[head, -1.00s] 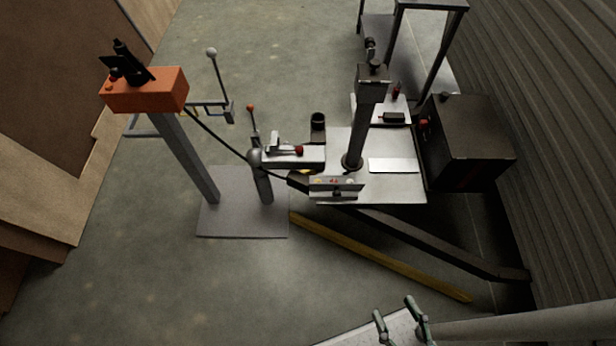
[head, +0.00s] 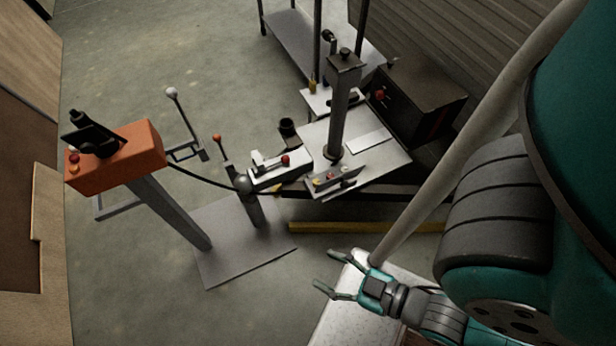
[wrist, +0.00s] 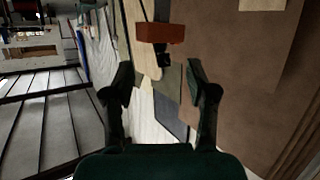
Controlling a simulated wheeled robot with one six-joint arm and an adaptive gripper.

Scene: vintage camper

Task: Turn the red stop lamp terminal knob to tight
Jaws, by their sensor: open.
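A small tilted metal panel (head: 340,181) stands at the front edge of the grey trailer-tongue plate in the head view. It carries several tiny coloured knobs; a tiny red one (head: 330,177) may be the stop lamp terminal knob, but labels and its turn position are too small to read. My gripper (head: 322,268) is open and empty, in front of and below the panel in the picture, well apart from it. In the wrist view my open gripper (wrist: 160,75) has nothing between its fingers, and I cannot make out the panel there.
An orange control box (head: 115,158) stands on a post at left; it also shows in the wrist view (wrist: 160,33). A coupler with a larger red knob (head: 285,160), an upright post (head: 338,110) and a dark box (head: 415,95) surround the panel. A yellow beam (head: 365,227) lies in front.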

